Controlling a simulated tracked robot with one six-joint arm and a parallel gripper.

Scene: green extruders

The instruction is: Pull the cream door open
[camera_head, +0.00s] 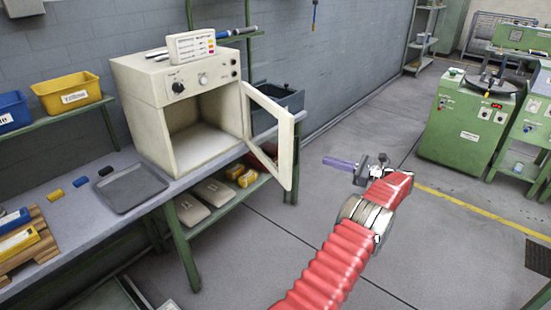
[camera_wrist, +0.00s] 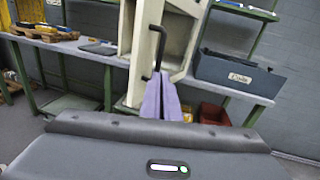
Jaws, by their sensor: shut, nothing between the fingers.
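The cream door (camera_head: 286,150) stands open, swung outward from the right side of the cream cabinet (camera_head: 145,115). The cabinet's interior is exposed. My gripper (camera_head: 326,161) is to the right of the door in the head view, with its purple fingers pointing left toward it. In the wrist view, the door (camera_wrist: 139,50) is upright ahead and bears a dark bar handle (camera_wrist: 161,48). The shut, empty fingers (camera_wrist: 160,76) overlap the handle's lower end in that view. I cannot tell whether they touch it.
The cabinet stands on a grey bench with a dark tray (camera_head: 130,188) to its left. A dark grey bin (camera_head: 280,100) is behind the door, also seen in the wrist view (camera_wrist: 237,78). A shelf with bags lies below. The floor to the right is open, up to green machines (camera_head: 465,125).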

